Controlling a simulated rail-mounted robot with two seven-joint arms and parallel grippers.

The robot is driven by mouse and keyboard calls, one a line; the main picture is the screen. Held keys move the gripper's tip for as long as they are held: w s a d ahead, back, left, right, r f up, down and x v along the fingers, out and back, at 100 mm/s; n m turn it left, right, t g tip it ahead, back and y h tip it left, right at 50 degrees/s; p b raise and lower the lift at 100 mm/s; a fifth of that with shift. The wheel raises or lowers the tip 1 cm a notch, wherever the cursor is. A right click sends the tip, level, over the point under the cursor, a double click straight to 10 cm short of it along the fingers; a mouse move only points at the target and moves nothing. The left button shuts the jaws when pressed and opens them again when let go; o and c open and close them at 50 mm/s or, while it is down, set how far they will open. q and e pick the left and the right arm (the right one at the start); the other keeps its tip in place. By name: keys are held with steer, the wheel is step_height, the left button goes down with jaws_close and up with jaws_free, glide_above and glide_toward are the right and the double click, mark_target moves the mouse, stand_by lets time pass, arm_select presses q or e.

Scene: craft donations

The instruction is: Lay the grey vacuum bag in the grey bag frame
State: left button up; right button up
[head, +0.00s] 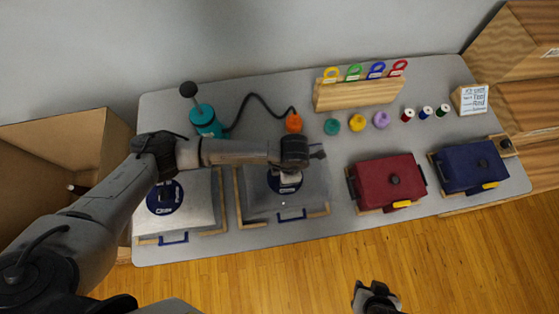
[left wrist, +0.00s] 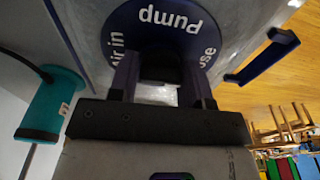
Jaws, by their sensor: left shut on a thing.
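The grey vacuum bag (head: 260,202) has a round blue "Pump" label and a blue handle. It lies over or just above a wood-edged bag frame (head: 238,200) at mid-table; I cannot tell whether it touches the frame's base. My left gripper (head: 287,177) reaches down over the label. In the left wrist view its fingers (left wrist: 160,85) are shut on the dark valve at the middle of the bag's label (left wrist: 120,35). My right gripper (head: 376,298) is at the bottom edge, off the table, its jaws unclear.
A paler bag (head: 195,203) with a similar label lies in another wood-edged frame at left. A teal pump (head: 205,120) with a black hose stands behind. A red case (head: 386,183) and a blue case (head: 470,166) stand at right. A wooden rack (head: 360,93) is at the back.

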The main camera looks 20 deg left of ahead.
arm_select(q)
steer(key=shift+s+a+f, duration=0.25)
steer(key=shift+s+f, duration=0.1)
steer(key=shift+s, duration=0.15)
steer(key=shift+s+a+f, duration=0.2)
steer(key=shift+s+f, duration=0.1)
steer(key=shift+s, duration=0.2)
steer(key=shift+f, duration=2)
steer(key=shift+f, duration=0.15)
steer(key=o, duration=1.1)
steer(key=shift+c, duration=0.2)
steer(key=r, duration=0.7)
steer(key=w+d+r, duration=0.1)
steer(key=r, duration=0.3)
steer(key=shift+r, duration=0.35)
steer(key=shift+d+r, duration=0.1)
steer(key=shift+r, duration=0.2)
steer(key=shift+s, duration=0.1)
